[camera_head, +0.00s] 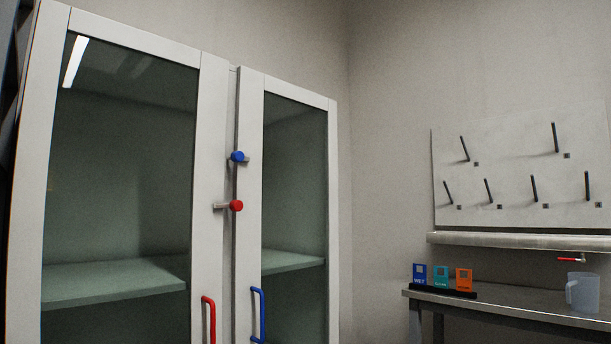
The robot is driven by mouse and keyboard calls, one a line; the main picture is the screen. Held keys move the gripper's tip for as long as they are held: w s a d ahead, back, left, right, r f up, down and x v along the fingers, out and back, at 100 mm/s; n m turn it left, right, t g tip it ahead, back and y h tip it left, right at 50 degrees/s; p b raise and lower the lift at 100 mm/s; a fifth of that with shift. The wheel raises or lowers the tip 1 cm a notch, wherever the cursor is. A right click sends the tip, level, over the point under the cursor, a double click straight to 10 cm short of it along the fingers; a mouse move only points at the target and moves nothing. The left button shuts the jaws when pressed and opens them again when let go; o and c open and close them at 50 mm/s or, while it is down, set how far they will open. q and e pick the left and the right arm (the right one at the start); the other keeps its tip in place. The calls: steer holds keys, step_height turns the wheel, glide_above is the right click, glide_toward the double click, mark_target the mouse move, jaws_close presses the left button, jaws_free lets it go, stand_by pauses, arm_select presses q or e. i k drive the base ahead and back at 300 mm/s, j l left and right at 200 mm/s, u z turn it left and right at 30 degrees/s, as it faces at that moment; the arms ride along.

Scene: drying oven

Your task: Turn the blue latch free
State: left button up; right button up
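The blue latch (238,157) is a round blue knob with a short metal bar. It sits on the frame of the right glass door of the white cabinet (215,150), near the gap between the two doors. A red latch (236,205) sits just below it, its metal bar reaching left across the gap onto the left door's frame. Both doors look closed. Neither of my grippers shows in this view.
A red handle (208,318) and a blue handle (262,312) stand low on the doors. At right, a metal table (520,308) holds blue, teal and orange cards (441,276) and a clear jug (582,292). A peg board (520,175) hangs above.

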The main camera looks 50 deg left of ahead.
mark_target(238, 155)
steer(key=i, duration=1.75)
steer(key=i+u, duration=0.2)
steer(key=u, duration=0.25)
steer(key=i+l+u, duration=0.1)
steer(key=u, duration=0.3)
steer(key=i+l+u, duration=0.2)
steer(key=u, duration=0.25)
steer(key=i, duration=0.1)
